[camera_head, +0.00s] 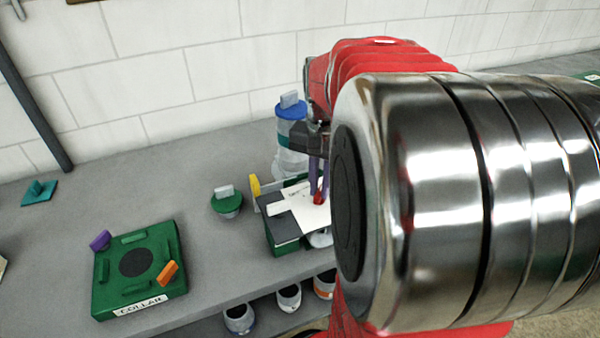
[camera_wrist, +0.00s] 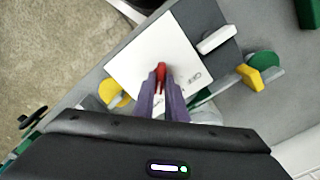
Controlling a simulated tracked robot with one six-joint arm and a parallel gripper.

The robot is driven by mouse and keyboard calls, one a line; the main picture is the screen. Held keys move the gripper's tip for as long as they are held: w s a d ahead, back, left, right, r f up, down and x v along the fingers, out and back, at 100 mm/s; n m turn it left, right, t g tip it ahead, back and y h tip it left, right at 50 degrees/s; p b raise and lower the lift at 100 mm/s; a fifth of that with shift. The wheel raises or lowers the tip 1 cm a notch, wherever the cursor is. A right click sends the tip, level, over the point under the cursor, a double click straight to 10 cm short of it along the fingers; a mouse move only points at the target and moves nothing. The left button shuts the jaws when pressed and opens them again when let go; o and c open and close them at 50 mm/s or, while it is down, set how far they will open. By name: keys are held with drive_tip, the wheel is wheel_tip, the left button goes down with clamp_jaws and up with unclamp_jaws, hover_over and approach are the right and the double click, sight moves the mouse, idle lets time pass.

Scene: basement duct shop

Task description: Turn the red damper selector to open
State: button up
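The red damper selector (camera_wrist: 161,70) stands on a white plate (camera_wrist: 135,68) on top of a dark box with green sides. It also shows low between my fingertips in the head view (camera_head: 319,197). My gripper (camera_wrist: 162,95) points down at the selector, its two purple fingers close together with the red handle between their tips. It appears shut on the handle. In the head view my gripper (camera_head: 319,180) is partly hidden by my arm. The fingers hide part of the selector's base.
A white handle (camera_wrist: 217,40) lies beside the plate. A yellow handle (camera_wrist: 250,78) and a green-topped knob (camera_head: 227,200) are close by. A blue-lidded container (camera_head: 291,118) stands behind. A green collar fixture (camera_head: 165,245) sits left on the grey bench. Several cups are on a shelf below.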

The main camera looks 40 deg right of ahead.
sight(319, 190)
drive_tip(key=o, duration=0.5)
drive_tip(key=shift+c, duration=0.2)
drive_tip(key=shift+r, duration=0.1)
wheel_tip(319, 190, up, 14)
drive_tip(key=shift+f, duration=0.25)
drive_tip(key=shift+w, duration=0.1)
idle(0.5)
